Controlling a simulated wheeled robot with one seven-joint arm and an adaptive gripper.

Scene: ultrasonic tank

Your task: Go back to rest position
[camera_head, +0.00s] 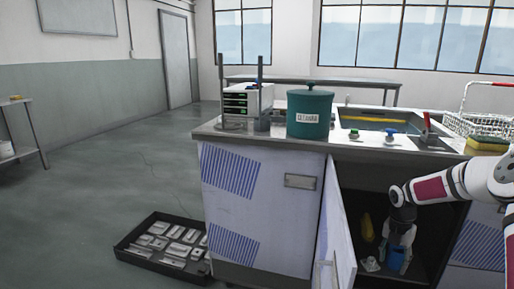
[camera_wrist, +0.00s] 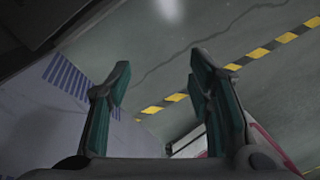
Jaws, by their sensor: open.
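My gripper (camera_wrist: 158,68) shows in the wrist view with its two green-padded fingers spread apart. Nothing is between them; the floor shows past the fingertips. In the head view my white and dark red arm reaches in from the right, its end in front of the open cabinet (camera_head: 437,262) below the counter. The fingers cannot be made out clearly there. The cabinet door (camera_head: 338,230) stands open to the left of the arm.
A yellow item (camera_head: 367,227) is inside the cabinet. A black tray (camera_head: 140,257) of metal parts lies on the floor. Floor at left is open.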

